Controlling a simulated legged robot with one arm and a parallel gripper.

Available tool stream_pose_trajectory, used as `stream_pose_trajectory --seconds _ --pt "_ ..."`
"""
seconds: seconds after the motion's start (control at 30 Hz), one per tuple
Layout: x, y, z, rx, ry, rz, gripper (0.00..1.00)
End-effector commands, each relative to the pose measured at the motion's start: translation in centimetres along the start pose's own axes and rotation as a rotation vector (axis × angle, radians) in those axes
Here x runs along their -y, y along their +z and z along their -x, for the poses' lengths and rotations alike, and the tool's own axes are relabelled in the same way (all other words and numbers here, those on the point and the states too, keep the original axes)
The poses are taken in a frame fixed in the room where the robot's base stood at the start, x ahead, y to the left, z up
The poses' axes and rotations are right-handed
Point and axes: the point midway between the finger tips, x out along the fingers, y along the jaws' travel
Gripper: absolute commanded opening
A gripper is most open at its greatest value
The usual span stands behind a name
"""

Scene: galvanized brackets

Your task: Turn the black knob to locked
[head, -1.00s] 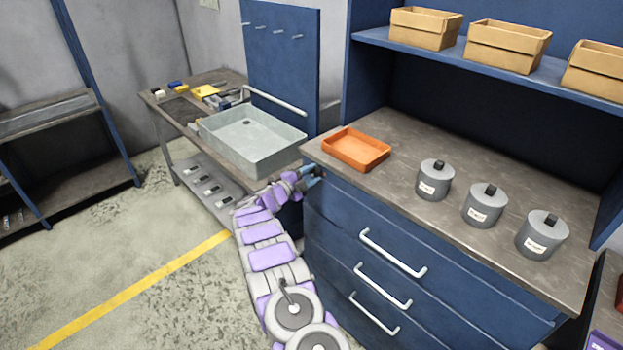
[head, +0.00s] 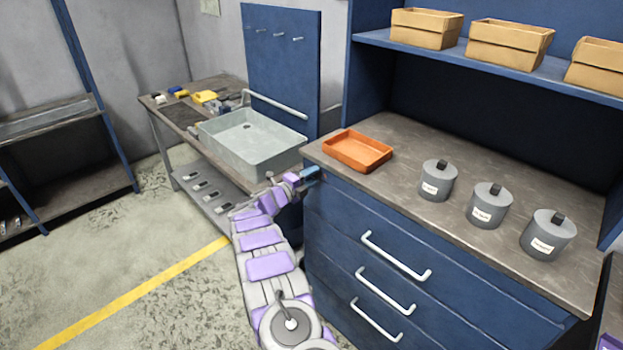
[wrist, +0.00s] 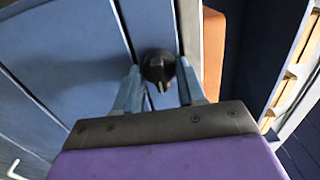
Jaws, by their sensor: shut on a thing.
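The black knob (wrist: 156,66) is on the blue front of the drawer cabinet, near its upper edge, in the wrist view. It is round, with a narrow grip bar running toward my gripper. My gripper (wrist: 161,74) has one blue-grey finger on each side of the knob and is shut on it. In the head view my gripper (head: 311,173) is at the upper left corner of the cabinet front, below the orange tray. There the knob is hidden or too small to make out. No locked marking can be read.
The cabinet top holds an orange tray (head: 357,150) and three grey lidded canisters, the nearest to the tray (head: 436,181). White drawer handles (head: 396,256) stick out from the front below. A grey basin (head: 252,143) is on the workbench to the left.

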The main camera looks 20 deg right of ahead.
Motion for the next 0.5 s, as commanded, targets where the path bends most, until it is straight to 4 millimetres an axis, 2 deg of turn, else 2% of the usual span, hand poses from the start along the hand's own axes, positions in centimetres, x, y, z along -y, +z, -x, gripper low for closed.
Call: stream_pose_trajectory --seconds 0.03,0.2,0.23,0.43,0.5 --pt "-0.61 -0.11 0.08 -0.001 0.008 0.005 0.09" --pt "-0.66 -0.12 0.06 -0.002 0.009 0.006 0.09" --pt "-0.66 -0.12 0.06 -0.002 0.009 0.006 0.42" --pt "-0.41 -0.12 0.04 -0.001 0.006 0.004 0.61" --pt "-0.29 -0.13 0.04 -0.001 0.004 0.003 0.64"
